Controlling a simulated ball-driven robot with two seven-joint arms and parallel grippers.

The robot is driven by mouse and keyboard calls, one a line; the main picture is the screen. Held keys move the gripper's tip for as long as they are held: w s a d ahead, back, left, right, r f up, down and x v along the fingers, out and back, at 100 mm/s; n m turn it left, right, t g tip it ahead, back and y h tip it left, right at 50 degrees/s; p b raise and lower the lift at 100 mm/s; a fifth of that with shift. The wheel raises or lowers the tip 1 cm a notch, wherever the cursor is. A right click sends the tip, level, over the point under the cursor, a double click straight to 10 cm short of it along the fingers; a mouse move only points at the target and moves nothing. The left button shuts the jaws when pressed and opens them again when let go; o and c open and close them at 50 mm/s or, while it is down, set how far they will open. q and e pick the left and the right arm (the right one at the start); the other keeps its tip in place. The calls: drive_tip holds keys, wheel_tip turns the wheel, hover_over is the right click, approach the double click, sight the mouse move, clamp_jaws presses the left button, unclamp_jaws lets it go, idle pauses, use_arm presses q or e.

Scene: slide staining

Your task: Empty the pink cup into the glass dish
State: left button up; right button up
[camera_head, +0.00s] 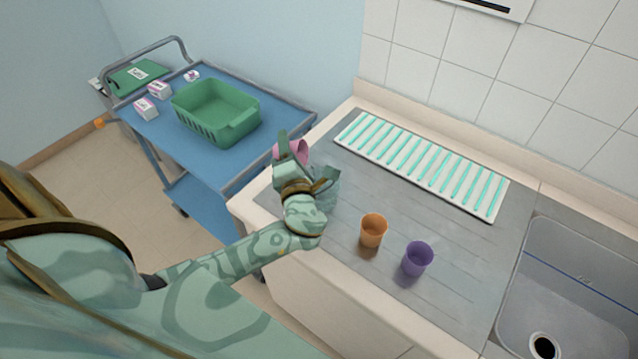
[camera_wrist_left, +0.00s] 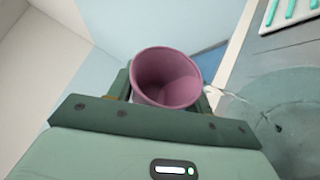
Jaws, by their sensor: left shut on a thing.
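My left gripper (camera_head: 292,160) is shut on the pink cup (camera_head: 291,147), above the left end of the grey counter. In the left wrist view the pink cup (camera_wrist_left: 167,78) sits between the fingers, its mouth facing the camera. I see no clear contents in it, and cannot tell how far it is tilted. The clear round glass dish (camera_wrist_left: 285,112) lies on the counter to the right of the cup in the wrist view, apart from it. In the head view my gripper and wrist cover much of that area. My right gripper is not in view.
An orange cup (camera_head: 373,230) and a purple cup (camera_head: 417,259) stand upright to the right of my wrist. A white rack with teal strips (camera_head: 420,165) lies along the wall. A sink (camera_head: 570,290) is at right, a blue trolley with a green basket (camera_head: 215,110) at left.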

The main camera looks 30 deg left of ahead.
use_arm(q)
drive_tip(key=shift+w+d+r+m+b, duration=0.1)
drive_tip(key=shift+d+m+b, duration=0.2)
drive_tip(key=shift+d+b, duration=0.05)
drive_tip(key=shift+w+d+m+b, duration=0.1)
drive_tip(key=shift+d+m+b, duration=0.2)
drive_tip(key=shift+b, duration=0.1)
drive_tip(key=shift+d+r+m+t, duration=0.1)
drive_tip(key=shift+r+m+t, duration=0.1)
drive_tip(key=shift+m+t, duration=0.15)
drive_tip(key=shift+w+r+m+p, duration=0.1)
drive_tip(key=shift+r+m+p, duration=0.25)
drive_tip(key=shift+p, duration=0.35)
drive_tip(key=shift+y, duration=0.3)
drive_tip(key=shift+f, duration=0.1)
drive_tip(key=shift+s+m+t, duration=0.2)
drive_tip(key=shift+m+t, duration=0.1)
drive_tip(key=shift+t, duration=0.05)
drive_tip(key=shift+p, duration=0.35)
